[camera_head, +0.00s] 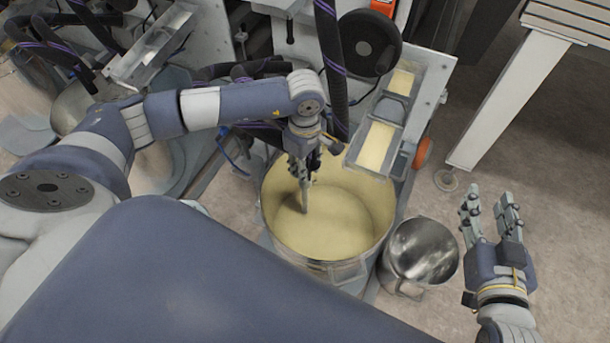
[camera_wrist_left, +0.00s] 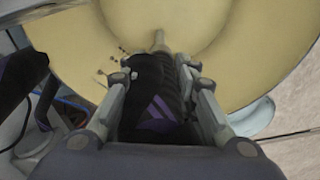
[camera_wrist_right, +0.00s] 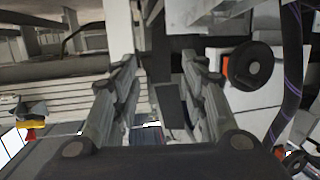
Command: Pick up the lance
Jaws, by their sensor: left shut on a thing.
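The lance is a black hose-like piece with purple stripes (camera_wrist_left: 155,100) in the left wrist view, ending in a thin pale rod (camera_wrist_left: 159,40). In the head view its lower end (camera_head: 303,198) points down into the large steel pot (camera_head: 330,268) of cream-coloured liquid. My left gripper (camera_head: 302,160) is shut around the lance over the pot; its fingers lie on both sides of the lance in the left wrist view (camera_wrist_left: 160,85). Whether the tip touches the liquid is unclear. My right gripper (camera_head: 488,205) is open and empty at the right, also seen in the right wrist view (camera_wrist_right: 165,75).
A smaller steel pot (camera_head: 420,252) stands right of the large one. The coater machine with a cream-filled trough (camera_head: 376,145) and a black handwheel (camera_head: 370,44) rises behind. A white table leg (camera_head: 505,100) stands at the back right.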

